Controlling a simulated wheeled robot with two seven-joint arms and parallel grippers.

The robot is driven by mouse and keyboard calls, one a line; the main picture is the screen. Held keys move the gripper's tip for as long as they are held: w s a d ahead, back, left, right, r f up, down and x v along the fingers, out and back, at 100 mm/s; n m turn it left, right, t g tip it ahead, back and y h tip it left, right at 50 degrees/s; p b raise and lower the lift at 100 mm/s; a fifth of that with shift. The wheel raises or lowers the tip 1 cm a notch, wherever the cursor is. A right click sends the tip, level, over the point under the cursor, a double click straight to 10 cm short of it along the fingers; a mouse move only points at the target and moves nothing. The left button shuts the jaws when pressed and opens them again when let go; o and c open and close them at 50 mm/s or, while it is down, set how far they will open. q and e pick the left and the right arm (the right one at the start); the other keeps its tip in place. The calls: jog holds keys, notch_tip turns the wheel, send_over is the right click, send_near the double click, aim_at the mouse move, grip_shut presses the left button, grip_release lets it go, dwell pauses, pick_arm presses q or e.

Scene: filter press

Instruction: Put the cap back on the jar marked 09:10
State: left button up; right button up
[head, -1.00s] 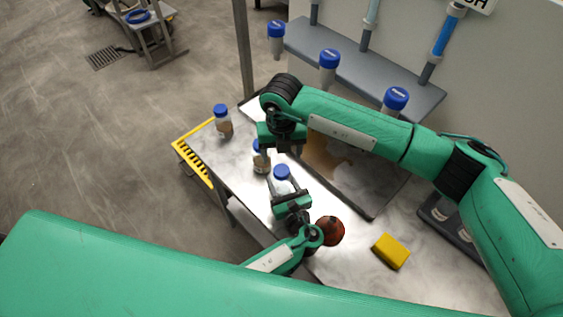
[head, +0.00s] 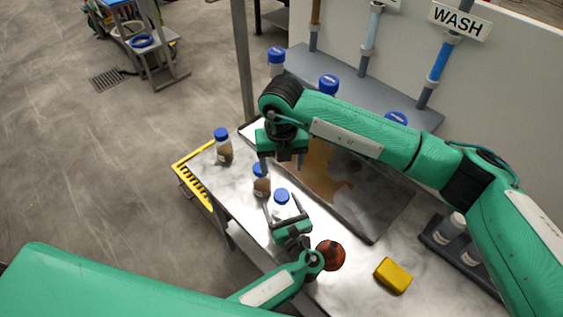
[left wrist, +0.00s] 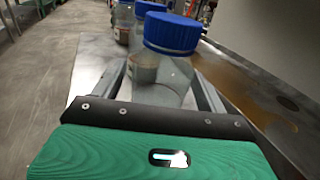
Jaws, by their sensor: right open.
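A clear jar with a blue cap (head: 281,196) stands on the steel bench between the fingers of my left gripper (head: 284,214). In the left wrist view this blue cap (left wrist: 172,33) sits on the jar, with a finger close on each side; I cannot tell whether they touch it. A second blue-capped jar (head: 261,184) stands just behind it, and a third (head: 223,148) is farther left. My right gripper (head: 282,162) is open and empty, pointing down above and behind the second jar. The time marks are not readable, and no uncapped jar is clearly visible.
A yellow sponge (head: 393,276) and a reddish-brown round object (head: 330,255) are near the front. A dark rack (head: 436,241) holds containers at right. Blue-capped jars (head: 276,62) stand along the grey shelf (head: 350,88).

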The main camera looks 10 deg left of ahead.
pick_arm(q)
jog(key=b+v, duration=0.4)
jog(key=v, duration=0.8)
jog(key=shift+s+d+f, duration=0.1)
jog(key=shift+s+d, duration=0.1)
jog(key=shift+s, duration=0.05)
pick_arm(e)
notch_tip(320, 180, down, 4)
jog(key=shift+f, duration=0.15)
pick_arm(q)
jog(key=shift+s+d, duration=0.35)
jog(key=shift+s, duration=0.15)
pick_arm(e)
jog(key=shift+f, duration=0.1)
pick_arm(q)
jog(key=shift+a, duration=0.1)
pick_arm(e)
jog(key=shift+s, duration=0.1)
